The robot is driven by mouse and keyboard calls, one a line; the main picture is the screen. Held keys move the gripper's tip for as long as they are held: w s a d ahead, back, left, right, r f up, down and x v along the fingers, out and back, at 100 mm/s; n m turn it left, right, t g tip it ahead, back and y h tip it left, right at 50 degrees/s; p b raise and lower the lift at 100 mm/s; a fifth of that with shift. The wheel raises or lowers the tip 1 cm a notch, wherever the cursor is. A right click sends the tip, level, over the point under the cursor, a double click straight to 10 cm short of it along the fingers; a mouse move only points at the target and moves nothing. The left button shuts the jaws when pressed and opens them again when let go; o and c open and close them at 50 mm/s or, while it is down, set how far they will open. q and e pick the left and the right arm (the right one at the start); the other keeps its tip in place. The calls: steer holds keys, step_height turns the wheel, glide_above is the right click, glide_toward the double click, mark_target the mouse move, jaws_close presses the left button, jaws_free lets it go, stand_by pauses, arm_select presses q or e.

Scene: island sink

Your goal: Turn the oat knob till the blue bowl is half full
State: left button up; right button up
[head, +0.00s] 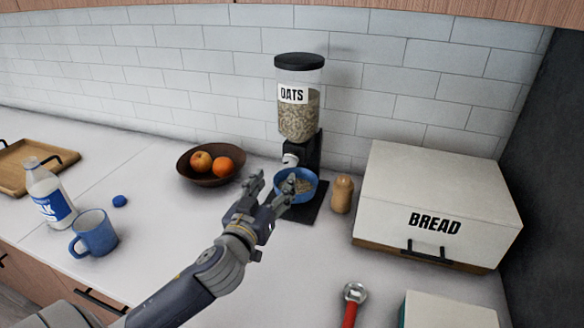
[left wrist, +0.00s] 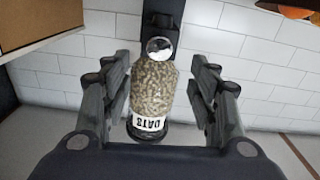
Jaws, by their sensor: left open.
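The oat dispenser (head: 299,112) stands against the tiled wall, a clear jar labelled OATS with a black lid and black stand. Its pale knob (head: 290,160) is at the front below the jar; the left wrist view shows it upside down as a shiny round knob (left wrist: 159,46). The blue bowl (head: 309,190) sits on the stand's base below, with some oats in it; my gripper partly hides it, so its exact level is unclear. My left gripper (head: 271,186) is open, in front of the bowl and below the knob in the picture. My right gripper is not in view.
A brown fruit bowl (head: 190,176) stands left of the dispenser. A wooden shaker (head: 342,194) and the bread box (head: 436,196) are to the right. A blue mug (head: 95,236), milk bottle (head: 46,190) and tray (head: 22,175) are left. A red-handled tool (head: 351,305) lies in front.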

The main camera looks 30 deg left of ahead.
mark_target(290, 161)
arm_select(q)
steer(key=p+x, duration=0.1)
steer(key=x, duration=0.6)
steer(key=shift+w+r+p, duration=0.1)
steer(key=shift+p, duration=0.2)
steer(key=shift+w+a, duration=0.15)
steer(key=shift+w, duration=0.5)
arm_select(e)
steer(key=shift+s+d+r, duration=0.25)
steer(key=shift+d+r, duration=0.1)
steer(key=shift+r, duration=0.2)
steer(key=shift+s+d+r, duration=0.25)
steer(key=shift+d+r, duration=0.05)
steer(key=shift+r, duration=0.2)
arm_select(q)
steer(key=shift+c, duration=0.5)
steer(key=c, duration=0.9)
steer(key=shift+c, duration=0.3)
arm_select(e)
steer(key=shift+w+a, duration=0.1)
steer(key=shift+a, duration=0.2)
